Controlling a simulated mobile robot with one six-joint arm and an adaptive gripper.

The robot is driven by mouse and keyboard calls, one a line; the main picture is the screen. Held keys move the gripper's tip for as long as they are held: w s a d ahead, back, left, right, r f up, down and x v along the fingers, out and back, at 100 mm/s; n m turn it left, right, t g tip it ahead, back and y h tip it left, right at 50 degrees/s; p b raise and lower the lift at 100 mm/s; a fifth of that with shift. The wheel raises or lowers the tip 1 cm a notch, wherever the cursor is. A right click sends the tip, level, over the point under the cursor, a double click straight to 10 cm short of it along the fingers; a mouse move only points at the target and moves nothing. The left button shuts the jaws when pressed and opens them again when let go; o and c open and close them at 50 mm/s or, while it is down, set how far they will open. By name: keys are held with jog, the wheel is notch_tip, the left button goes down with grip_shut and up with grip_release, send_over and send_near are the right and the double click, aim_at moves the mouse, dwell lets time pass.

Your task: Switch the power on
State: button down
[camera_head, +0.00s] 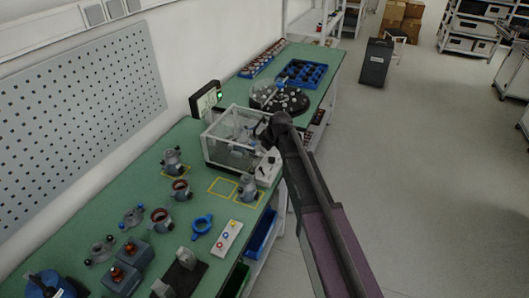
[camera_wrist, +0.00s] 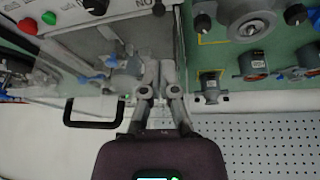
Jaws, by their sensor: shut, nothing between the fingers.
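The test station is a box with a clear cover (camera_head: 228,138) on the green bench. Its light control panel (camera_head: 267,170) is at the front right corner. In the wrist view the panel (camera_wrist: 70,12) runs along the top left, with a red button (camera_wrist: 28,26), a green button (camera_wrist: 49,18) and a black knob (camera_wrist: 97,6). Another black knob (camera_wrist: 158,9) is at the top edge, near lettering that appears upside down. My gripper (camera_wrist: 159,64) is shut and empty, its fingertips below this knob in the picture, apart from it. In the head view my arm hides the fingertips.
A black handle (camera_wrist: 93,122) shows in the wrist view. A black-framed device with a green light (camera_head: 219,96) stands behind the box. Motor parts (camera_head: 247,187) stand on the green bench (camera_head: 205,180). A round black tray (camera_head: 285,101) and blue tray (camera_head: 304,72) lie beyond.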

jog(key=shift+s+r+p, duration=0.2)
jog(key=shift+r+p, duration=0.65)
jog(key=shift+r, duration=0.35)
jog(key=s+d+f+m+g+h, duration=0.1)
jog(key=s+d+m+g+h, duration=0.1)
jog(key=s+d+m, duration=1)
jog(key=s+d+h, duration=0.1)
jog(key=s+d, duration=0.9)
jog(key=s, duration=0.2)
jog(key=shift+s+d+f+g+h, duration=0.15)
jog(key=shift+s+f+g+h, duration=0.15)
jog(key=shift+s+g+h, duration=0.1)
dwell(0.4)
